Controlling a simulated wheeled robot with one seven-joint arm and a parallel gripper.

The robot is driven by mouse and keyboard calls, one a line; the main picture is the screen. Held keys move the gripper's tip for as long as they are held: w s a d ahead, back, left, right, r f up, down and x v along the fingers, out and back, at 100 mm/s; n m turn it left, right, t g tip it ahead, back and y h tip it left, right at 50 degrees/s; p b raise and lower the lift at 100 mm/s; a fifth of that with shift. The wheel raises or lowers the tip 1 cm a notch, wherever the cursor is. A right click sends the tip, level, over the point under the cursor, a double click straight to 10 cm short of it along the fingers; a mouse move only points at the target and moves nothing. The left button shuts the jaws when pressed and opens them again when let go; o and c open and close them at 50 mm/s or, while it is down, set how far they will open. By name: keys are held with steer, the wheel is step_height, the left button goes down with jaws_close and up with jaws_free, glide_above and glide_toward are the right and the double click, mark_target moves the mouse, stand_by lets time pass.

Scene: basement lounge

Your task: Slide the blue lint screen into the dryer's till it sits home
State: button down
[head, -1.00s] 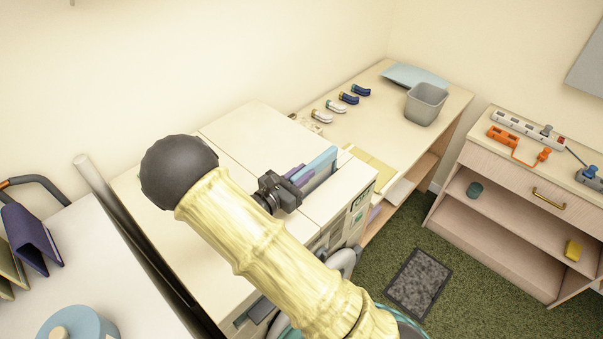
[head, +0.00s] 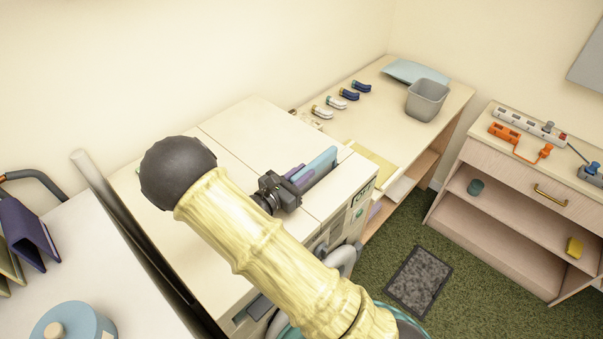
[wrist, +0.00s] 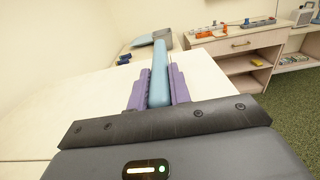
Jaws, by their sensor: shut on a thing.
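The blue lint screen (head: 322,163) is a flat light-blue panel standing on edge at the top of the white dryer (head: 342,197). It also shows in the wrist view (wrist: 160,75), pointing away from me. My gripper (head: 297,173) is shut on the screen's near end. Its purple fingers lie on either side of the screen in the wrist view (wrist: 158,92). The screen's lower edge meets the dryer top near a seam. The slot is hidden, and I cannot tell how deep the screen sits in it.
A wooden bench (head: 442,98) beyond the dryer bears a grey bin (head: 426,100) and several small blue and white items. A low cabinet (head: 520,240) with a power strip (head: 528,124) stands at the right. A dark mat (head: 419,283) lies on the green carpet.

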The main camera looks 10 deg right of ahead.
steer(key=shift+f, duration=0.3)
steer(key=c, duration=1.2)
jaws_free()
steer(key=b+v, duration=0.5)
steer(key=v, duration=1.2)
steer(key=shift+s+a+f+b, duration=0.1)
steer(key=shift+a+f+b, duration=0.1)
steer(key=shift+b, duration=0.2)
steer(key=shift+s+r, duration=0.1)
steer(key=shift+s, duration=0.05)
steer(key=shift+d, duration=0.1)
